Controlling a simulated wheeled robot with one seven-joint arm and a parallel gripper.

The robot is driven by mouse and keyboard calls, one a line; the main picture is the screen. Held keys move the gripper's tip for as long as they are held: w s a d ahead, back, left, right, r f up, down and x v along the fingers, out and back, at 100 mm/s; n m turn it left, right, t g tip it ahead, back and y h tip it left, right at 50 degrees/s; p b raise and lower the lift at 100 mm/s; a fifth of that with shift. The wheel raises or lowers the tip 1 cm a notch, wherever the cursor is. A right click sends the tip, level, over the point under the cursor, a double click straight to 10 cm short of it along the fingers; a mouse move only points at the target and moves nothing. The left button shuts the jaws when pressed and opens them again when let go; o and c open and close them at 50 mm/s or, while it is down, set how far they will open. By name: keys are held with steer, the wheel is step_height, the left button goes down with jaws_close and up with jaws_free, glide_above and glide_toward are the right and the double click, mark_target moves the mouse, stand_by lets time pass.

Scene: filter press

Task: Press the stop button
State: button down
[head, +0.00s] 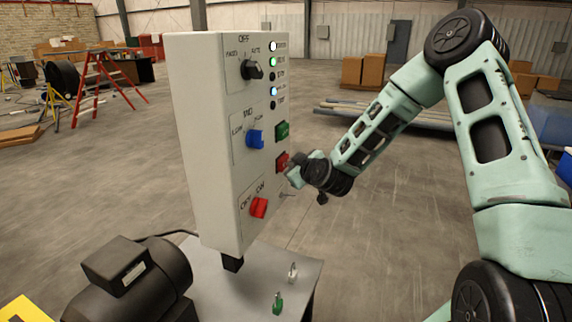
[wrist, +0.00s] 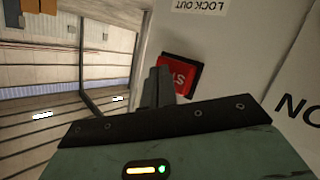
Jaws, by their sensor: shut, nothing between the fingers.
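The red stop button (head: 281,162) is on the front of the white control box (head: 205,130), below a green button (head: 282,131). In the wrist view the stop button (wrist: 183,74) is a red square in a black frame, with part of its white lettering showing. My gripper (head: 289,172) is shut and empty, close to the panel at the stop button's lower right. In the wrist view my gripper's fingertips (wrist: 158,70) overlap the button's left edge. I cannot tell whether they touch it.
The box also carries a black knob (head: 252,70), a blue knob (head: 255,138), a red knob (head: 259,207) and a column of indicator lamps (head: 273,75). A small table (head: 225,285) stands below, with a black motor (head: 135,280) at left. Floor right of the box is open.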

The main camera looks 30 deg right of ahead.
steer(key=shift+w+a, duration=0.3)
steer(key=shift+w, duration=0.05)
stand_by(0.4)
steer(key=shift+d, duration=0.1)
steer(key=shift+s+d, duration=0.55)
steer(key=shift+s, duration=0.3)
steer(key=shift+d, duration=0.1)
steer(key=s+d, duration=0.1)
steer(key=s, duration=0.1)
steer(key=s+d+b, duration=0.1)
steer(key=s+d, duration=0.1)
stand_by(0.4)
stand_by(0.6)
